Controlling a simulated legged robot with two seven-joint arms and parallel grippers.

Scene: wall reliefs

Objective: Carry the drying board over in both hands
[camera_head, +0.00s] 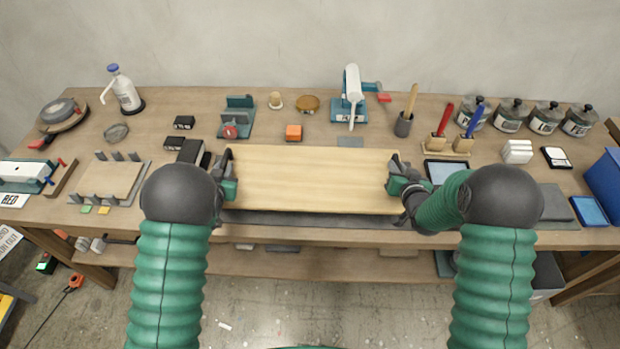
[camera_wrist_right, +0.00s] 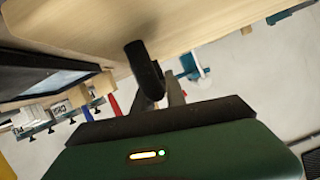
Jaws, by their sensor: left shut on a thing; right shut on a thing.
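The drying board (camera_head: 312,180) is a long pale wooden board in the middle of the head view, lying flat and level between my two grippers. My left gripper (camera_head: 228,176) is shut on its left end. My right gripper (camera_head: 396,176) is shut on its right end. In the right wrist view the board (camera_wrist_right: 180,22) fills the top, with a dark finger (camera_wrist_right: 146,72) against it. A dark grey mat (camera_head: 310,219) shows along the board's near edge. I cannot tell how high the board is above the bench.
The workbench (camera_head: 165,216) is crowded. An orange block (camera_head: 293,132) and a teal press (camera_head: 349,104) stand behind the board. A tray with grey posts (camera_head: 108,182) lies left. Brushes in a stand (camera_head: 450,145) and several jars (camera_head: 545,119) stand right. A blue bin (camera_head: 606,183) is at the far right.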

